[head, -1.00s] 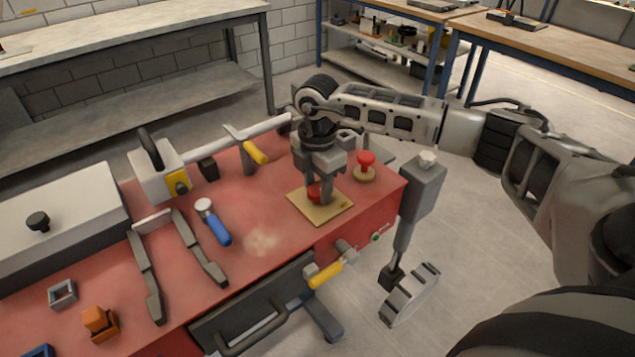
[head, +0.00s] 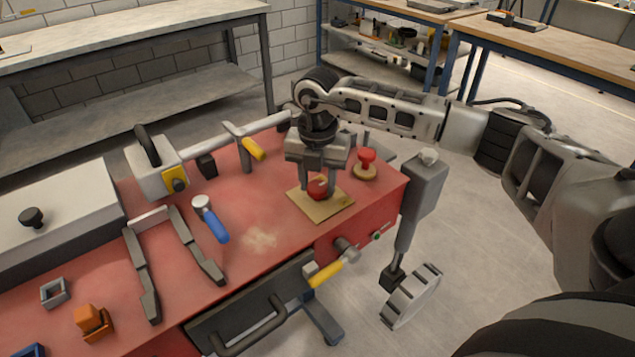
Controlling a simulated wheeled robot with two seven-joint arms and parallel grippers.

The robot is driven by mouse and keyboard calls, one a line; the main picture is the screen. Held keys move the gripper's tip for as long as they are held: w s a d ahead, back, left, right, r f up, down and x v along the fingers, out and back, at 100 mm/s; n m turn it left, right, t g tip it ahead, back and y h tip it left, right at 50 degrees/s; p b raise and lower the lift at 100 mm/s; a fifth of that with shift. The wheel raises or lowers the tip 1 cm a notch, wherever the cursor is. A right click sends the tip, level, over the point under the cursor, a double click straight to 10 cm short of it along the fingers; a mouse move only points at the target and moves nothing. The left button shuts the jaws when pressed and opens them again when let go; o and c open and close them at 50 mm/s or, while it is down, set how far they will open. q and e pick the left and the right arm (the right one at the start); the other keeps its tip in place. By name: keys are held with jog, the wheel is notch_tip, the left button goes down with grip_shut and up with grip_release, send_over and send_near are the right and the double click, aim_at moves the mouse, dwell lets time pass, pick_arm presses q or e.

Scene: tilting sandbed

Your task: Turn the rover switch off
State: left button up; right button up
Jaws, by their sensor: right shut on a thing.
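A red round knob (head: 318,190) sits on a square tan plate (head: 336,204) on the red top of the rover (head: 268,212). I take this knob to be the switch, but no label is readable. My right gripper (head: 318,186) points straight down over the plate. Its two fingers stand on the left and right sides of the knob and are shut on it. The fingers partly hide the knob's sides. My left gripper is not in view.
A red mushroom-shaped button (head: 367,158) stands just right of the gripper. A blue-handled lever (head: 216,226), a yellow-tipped lever (head: 253,148) and a dark U-shaped frame (head: 141,265) are to the left. A yellow-handled valve (head: 330,269) sticks out in front.

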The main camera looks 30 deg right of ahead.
aim_at(318, 186)
jog(key=n+b, duration=0.1)
jog(key=n, duration=0.4)
jog(key=shift+n+b, duration=0.3)
jog(key=shift+r+n+b, duration=0.1)
jog(key=shift+n+b, duration=0.5)
jog(key=shift+n, duration=1.7)
jog(key=o, duration=1)
jog(key=shift+c, duration=0.2)
jog(key=shift+r, duration=0.1)
notch_tip(318, 186, up, 16)
